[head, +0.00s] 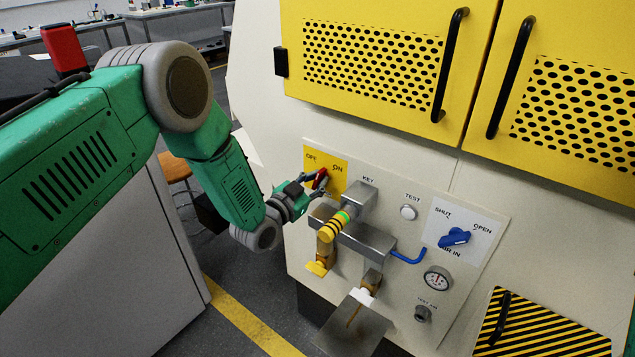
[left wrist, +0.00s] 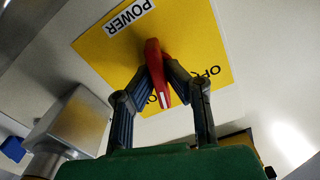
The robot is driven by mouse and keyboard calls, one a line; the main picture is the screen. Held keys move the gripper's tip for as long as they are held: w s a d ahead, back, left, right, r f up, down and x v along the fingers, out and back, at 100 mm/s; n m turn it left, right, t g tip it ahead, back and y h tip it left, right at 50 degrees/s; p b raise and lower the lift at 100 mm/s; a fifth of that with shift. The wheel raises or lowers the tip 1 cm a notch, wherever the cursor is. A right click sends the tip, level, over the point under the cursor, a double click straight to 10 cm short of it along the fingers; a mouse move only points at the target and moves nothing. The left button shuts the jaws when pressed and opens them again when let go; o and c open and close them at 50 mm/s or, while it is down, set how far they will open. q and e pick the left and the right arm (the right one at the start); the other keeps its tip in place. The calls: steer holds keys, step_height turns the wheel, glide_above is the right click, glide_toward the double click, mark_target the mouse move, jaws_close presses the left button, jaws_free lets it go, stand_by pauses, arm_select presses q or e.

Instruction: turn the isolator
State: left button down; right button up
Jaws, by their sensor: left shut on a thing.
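The isolator is a red handle (head: 321,178) on a yellow plate (head: 339,180) lettered OFF and ON, at the left of the machine's panel. My left gripper (head: 317,184) reaches it from the left and is shut on the handle. In the left wrist view the red handle (left wrist: 155,62) stands between the two fingers (left wrist: 157,75). Its white-striped end points down the picture, between OFF on the right and partly hidden letters on the left, nearer the latter. A POWER label shows at the plate's far edge. My right gripper is not in view.
Right beside the isolator, a metal key block (head: 360,200) and a yellow-and-black banded part (head: 334,227) stick out of the panel. A blue SHUT/OPEN valve handle (head: 454,237), a white test button (head: 408,212) and a gauge (head: 438,279) sit farther right. Yellow doors are above.

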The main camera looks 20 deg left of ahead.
arm_select(q)
steer(key=n, duration=0.2)
steer(key=n+b, duration=0.1)
steer(key=n, duration=0.3)
steer(key=shift+w+a+r+b, duration=0.15)
steer(key=shift+a+r+b, duration=0.1)
steer(key=shift+b, duration=0.1)
steer(key=n+b, duration=0.2)
steer(key=n, duration=0.4)
steer(key=shift+w+a+r+n, duration=0.1)
steer(key=shift+n, duration=0.2)
steer(key=c, duration=1.6)
jaws_free()
steer(key=shift+f, duration=0.2)
steer(key=shift+s+a+f, duration=0.1)
steer(key=shift+s, duration=0.2)
steer(key=v, duration=1.1)
steer(key=shift+s+a, duration=0.15)
steer(key=shift+s, duration=0.05)
